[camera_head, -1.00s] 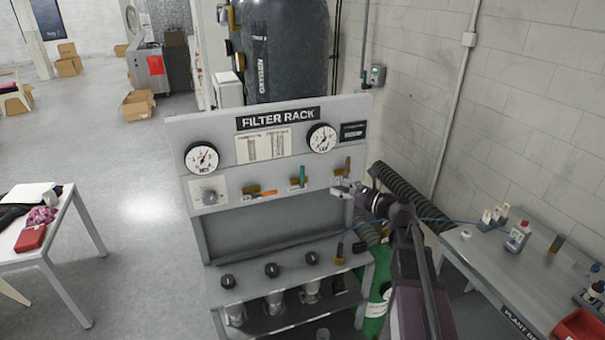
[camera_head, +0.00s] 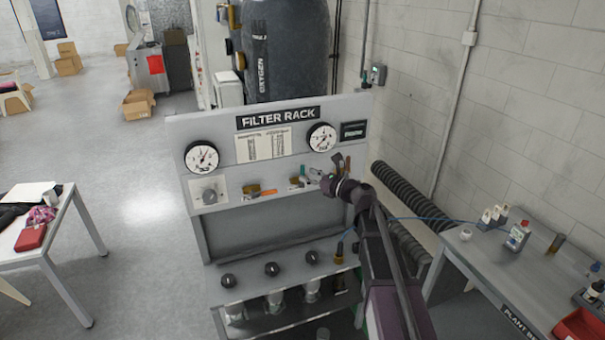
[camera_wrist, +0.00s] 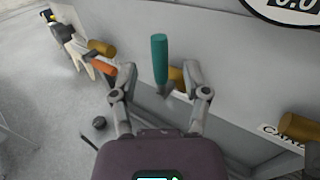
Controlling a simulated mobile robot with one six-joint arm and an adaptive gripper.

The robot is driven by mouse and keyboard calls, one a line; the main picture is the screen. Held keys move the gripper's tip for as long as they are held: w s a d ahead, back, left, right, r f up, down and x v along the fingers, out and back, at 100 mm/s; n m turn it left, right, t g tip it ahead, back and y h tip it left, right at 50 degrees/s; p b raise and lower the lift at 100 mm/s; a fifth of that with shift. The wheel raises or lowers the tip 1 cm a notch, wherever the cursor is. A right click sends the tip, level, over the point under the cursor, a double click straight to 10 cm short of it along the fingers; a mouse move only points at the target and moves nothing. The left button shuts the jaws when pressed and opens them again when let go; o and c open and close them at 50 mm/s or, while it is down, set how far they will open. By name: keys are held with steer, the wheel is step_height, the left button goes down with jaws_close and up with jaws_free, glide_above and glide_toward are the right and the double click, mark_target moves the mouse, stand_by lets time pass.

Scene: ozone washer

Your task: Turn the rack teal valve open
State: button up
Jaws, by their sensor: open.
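The teal valve handle (camera_wrist: 160,58) stands upright in the wrist view, with its brass body (camera_wrist: 178,77) just behind on the rack panel. My gripper (camera_wrist: 159,84) is open, one finger on each side of the handle's lower part, with gaps visible on both sides. I cannot tell from this view whether the fingers reach the handle's depth. In the head view, the teal handle (camera_head: 303,170) shows as a small strip beside my gripper (camera_head: 312,175), which is at the middle of the panel and partly hides the valve.
An orange-handled valve (camera_head: 265,193) is left of the teal one, and another brass valve (camera_wrist: 297,127) is to the right. Gauges (camera_head: 202,157) and a grey knob (camera_head: 209,195) are on the panel. Black knobs (camera_head: 272,269) line the lower shelf. A plant bench (camera_head: 480,265) stands right.

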steer(key=shift+x, duration=1.3)
steer(key=shift+c, duration=0.2)
jaws_close()
